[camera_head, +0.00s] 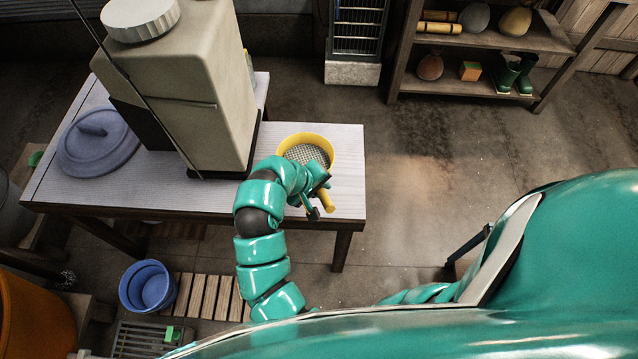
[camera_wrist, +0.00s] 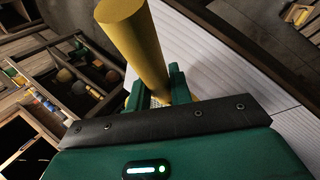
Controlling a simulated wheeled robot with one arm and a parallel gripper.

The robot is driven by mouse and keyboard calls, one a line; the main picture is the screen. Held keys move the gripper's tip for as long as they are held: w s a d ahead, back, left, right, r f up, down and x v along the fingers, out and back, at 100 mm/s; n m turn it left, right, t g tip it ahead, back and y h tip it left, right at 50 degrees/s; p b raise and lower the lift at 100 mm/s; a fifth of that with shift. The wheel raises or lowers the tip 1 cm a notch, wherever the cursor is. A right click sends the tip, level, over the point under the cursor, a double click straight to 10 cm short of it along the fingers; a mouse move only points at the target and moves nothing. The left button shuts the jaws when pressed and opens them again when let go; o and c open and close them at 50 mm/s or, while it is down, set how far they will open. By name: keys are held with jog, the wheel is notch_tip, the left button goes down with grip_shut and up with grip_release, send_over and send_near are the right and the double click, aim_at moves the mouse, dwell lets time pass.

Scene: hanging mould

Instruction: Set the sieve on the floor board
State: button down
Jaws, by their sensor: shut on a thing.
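The yellow sieve (camera_head: 331,152) with its grey mesh is over the right end of the table, its round rim up. I cannot tell whether it touches the tabletop. Its yellow handle points toward the table's front edge. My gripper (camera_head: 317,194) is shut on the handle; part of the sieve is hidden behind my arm. In the wrist view the handle (camera_wrist: 135,40) stands between the green fingers, with a little mesh showing behind. The slatted wooden floor board (camera_head: 210,297) lies on the floor in front of the table, left of my arm, which covers its right end.
The pale table (camera_head: 345,190) bears a big beige tank (camera_head: 205,90) and a blue-grey lid (camera_head: 97,143). A blue bucket (camera_head: 148,287) stands beside the board's left end, and a grey grate (camera_head: 140,340) lies before it. Shelves (camera_head: 480,85) stand at the back right; the floor between is clear.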

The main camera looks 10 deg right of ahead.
jog(key=w+f, duration=0.2)
jog(key=w+d+f, duration=0.1)
jog(key=f, duration=0.1)
jog(key=w+f+p, duration=0.1)
jog(key=w+f, duration=0.1)
jog(key=shift+w+d+f, duration=0.1)
jog(key=shift+w+d, duration=0.15)
jog(key=shift+w, duration=0.1)
jog(key=shift+f+p, duration=0.3)
jog(key=shift+f, duration=1.25)
jog(key=shift+f, duration=0.2)
jog(key=c, duration=1.3)
grip_release()
jog(key=shift+o, duration=0.2)
jog(key=b+v, duration=0.2)
jog(key=v, duration=1)
jog(key=shift+r, duration=0.15)
